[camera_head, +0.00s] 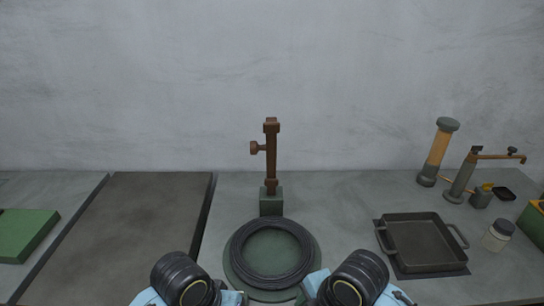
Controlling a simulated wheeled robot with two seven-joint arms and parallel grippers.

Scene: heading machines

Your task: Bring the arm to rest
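Parts of both my arms show at the bottom edge in the head view, one on each side of the centre. Each shows a dark ribbed joint with blue and white parts. I cannot make out the fingertips of either gripper, and nothing held in them shows. A coil of dark wire or cable (236,253) lies on a round green base (315,257) just beyond the arms. My arms partly cover the near edge of that base.
A brown post (271,155) on a green block (271,205) stands behind the coil. A dark handled tray (425,242), a white jar (497,236) and an orange cylinder (438,152) stand at right. A flat dark panel (130,230) and green block (25,235) lie at left.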

